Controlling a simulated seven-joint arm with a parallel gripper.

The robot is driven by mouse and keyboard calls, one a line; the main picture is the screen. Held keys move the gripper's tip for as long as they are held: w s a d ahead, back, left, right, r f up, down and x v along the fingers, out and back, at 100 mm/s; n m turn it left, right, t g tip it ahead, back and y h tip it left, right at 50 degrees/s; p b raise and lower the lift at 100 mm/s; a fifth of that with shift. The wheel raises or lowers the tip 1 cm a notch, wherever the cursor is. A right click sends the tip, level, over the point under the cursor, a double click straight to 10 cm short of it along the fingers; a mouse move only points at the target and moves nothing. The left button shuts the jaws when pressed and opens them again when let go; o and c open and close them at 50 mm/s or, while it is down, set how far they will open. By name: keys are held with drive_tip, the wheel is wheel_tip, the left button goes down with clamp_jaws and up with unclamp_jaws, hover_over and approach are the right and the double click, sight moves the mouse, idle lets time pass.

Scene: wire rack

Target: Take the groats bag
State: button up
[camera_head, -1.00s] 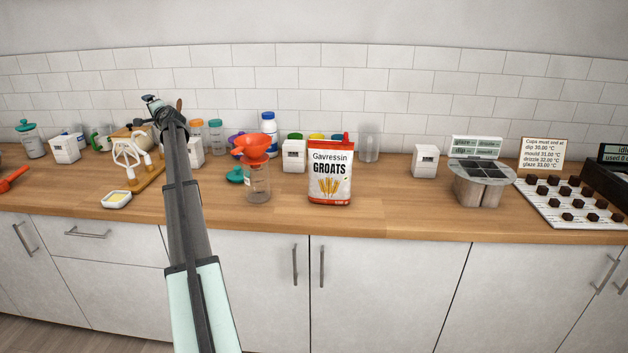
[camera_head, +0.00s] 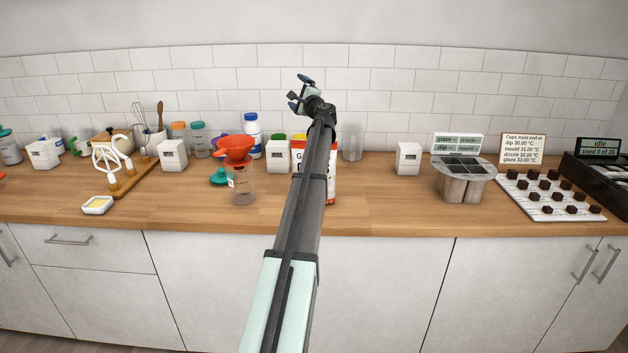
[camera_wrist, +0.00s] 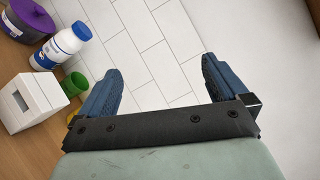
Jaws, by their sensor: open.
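The groats bag (camera_head: 332,180) stands upright on the wooden counter in the head view, a white and red packet mostly hidden behind my arm. Only its right edge and a strip on its left show. My gripper (camera_head: 299,91) is above and behind the bag, up against the tiled wall in the picture. In the wrist view my gripper (camera_wrist: 160,85) has its two blue fingers wide apart with nothing between them but wall tiles. The bag does not show in the wrist view.
Counter right of the bag (camera_head: 375,196) is clear.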

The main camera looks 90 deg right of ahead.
drive_tip(key=s+a+r+m+g+h, duration=0.15)
drive_tip(key=s+a, duration=0.55)
drive_tip(key=s, duration=0.7)
drive_tip(key=s+a+r+m+g+h, duration=0.1)
drive_tip(key=s+a+r+m+h, duration=0.15)
drive_tip(key=s+a, duration=0.75)
drive_tip(key=s+a+r+m+g+h, duration=0.1)
drive_tip(key=s+a+m, duration=0.15)
drive_tip(key=s, duration=1.45)
drive_tip(key=w+d+f+n+t+y, duration=0.2)
drive_tip(key=w+f+n+t+y, duration=0.5)
drive_tip(key=w+f+y, duration=1.25)
drive_tip(key=shift+s+f+x, duration=0.15)
drive_tip(key=shift+f+x, duration=0.25)
drive_tip(key=shift+x, duration=1.8)
drive_tip(key=shift+s+f+x, duration=0.15)
drive_tip(key=shift+f+x, duration=0.2)
drive_tip(key=shift+x, duration=1.8)
drive_tip(key=shift+s+f+x, duration=0.2)
drive_tip(key=shift+f+x, duration=0.2)
drive_tip(key=shift+x, duration=1.8)
drive_tip(key=c, duration=1.6)
drive_tip(key=shift+r, duration=0.1)
